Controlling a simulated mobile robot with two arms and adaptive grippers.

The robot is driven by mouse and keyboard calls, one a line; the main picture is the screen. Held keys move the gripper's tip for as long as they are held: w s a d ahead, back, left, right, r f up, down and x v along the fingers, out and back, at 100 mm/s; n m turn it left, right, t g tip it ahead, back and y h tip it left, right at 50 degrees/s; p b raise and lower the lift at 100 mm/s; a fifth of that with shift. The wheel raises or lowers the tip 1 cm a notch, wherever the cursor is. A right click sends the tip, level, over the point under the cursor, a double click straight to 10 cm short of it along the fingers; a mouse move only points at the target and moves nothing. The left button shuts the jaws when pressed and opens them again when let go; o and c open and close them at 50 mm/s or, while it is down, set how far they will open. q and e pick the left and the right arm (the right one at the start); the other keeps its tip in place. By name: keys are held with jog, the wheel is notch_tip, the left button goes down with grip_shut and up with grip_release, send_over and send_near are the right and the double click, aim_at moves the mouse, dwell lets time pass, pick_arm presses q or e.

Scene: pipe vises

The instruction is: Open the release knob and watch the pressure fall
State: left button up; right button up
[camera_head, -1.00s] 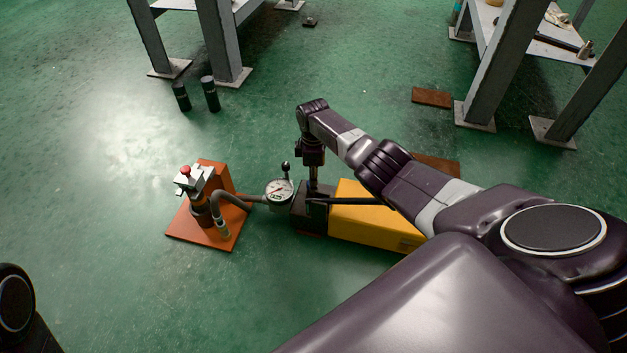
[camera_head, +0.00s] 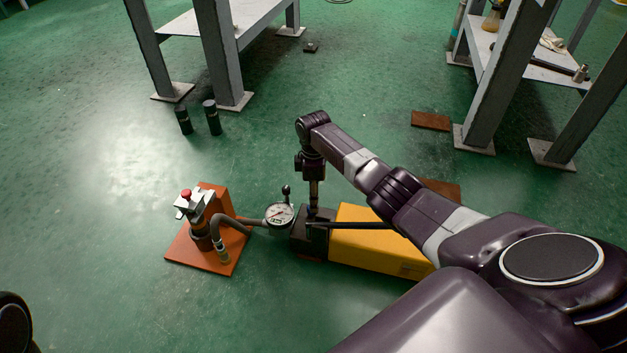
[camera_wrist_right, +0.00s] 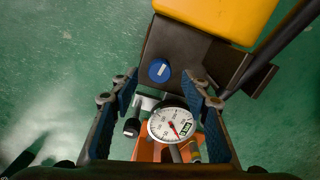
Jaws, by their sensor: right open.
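The yellow hand pump (camera_head: 375,240) lies on the floor with its black head (camera_head: 312,238) at its left end. A blue round knob with a white mark (camera_wrist_right: 160,70) sits on the black head in the right wrist view. I take it as the release knob; the head view hides it. The white dial gauge (camera_head: 279,215) stands beside the head; its red needle shows in the wrist view (camera_wrist_right: 171,125), the exact reading unclear. My right gripper (camera_wrist_right: 160,76) is open and points down, its fingers either side of the knob in the picture, apparently above it. My left gripper is out of view.
The black pump handle (camera_head: 350,226) runs right over the yellow body. Two dark cylinders (camera_head: 198,118) stand behind. Steel table legs (camera_head: 222,60) rise at the back.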

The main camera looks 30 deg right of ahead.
notch_tip(320, 180, up, 8)
dwell(0.7)
